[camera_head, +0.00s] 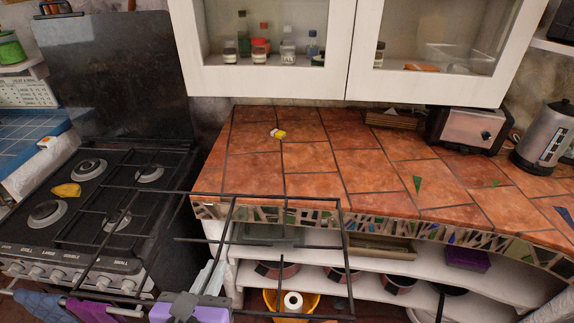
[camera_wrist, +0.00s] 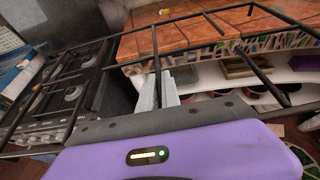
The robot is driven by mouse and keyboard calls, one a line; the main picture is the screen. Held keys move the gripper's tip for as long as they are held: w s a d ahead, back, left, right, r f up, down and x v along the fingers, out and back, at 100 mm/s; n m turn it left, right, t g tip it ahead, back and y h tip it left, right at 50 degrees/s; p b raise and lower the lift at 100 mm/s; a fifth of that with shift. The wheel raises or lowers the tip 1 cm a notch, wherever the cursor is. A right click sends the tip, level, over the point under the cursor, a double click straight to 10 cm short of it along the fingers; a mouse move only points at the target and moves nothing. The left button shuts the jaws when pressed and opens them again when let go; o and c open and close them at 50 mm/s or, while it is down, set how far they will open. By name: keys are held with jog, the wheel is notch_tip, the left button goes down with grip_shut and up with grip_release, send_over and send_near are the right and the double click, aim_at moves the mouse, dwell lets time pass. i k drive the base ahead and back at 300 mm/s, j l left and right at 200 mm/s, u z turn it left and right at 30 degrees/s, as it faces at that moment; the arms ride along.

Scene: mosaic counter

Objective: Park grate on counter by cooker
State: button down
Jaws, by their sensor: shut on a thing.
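A black wire grate (camera_head: 290,198) is held in front of the gap between cooker and counter. It is tilted, and its bars cross the view of the cooker's right part and the counter's front edge. My gripper (camera_head: 207,281) is shut on a bar of the grate; its pale fingers (camera_wrist: 158,92) also show in the wrist view, with the grate (camera_wrist: 154,45) spreading to both sides. The counter (camera_head: 300,158) has orange-brown tiles and a mosaic edge. The black cooker (camera_head: 122,262) stands to its left, with a similar grate over its right burners.
A small yellow-and-white item (camera_head: 279,133) lies on the counter's left part. A toaster (camera_head: 466,128) and a kettle (camera_head: 545,137) stand at the right. The tiles between are mostly clear. A white wall cabinet (camera_head: 270,83) hangs above; shelves (camera_head: 395,262) are below.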

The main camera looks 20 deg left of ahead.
aim_at(285, 170)
jog(key=i, duration=1.35)
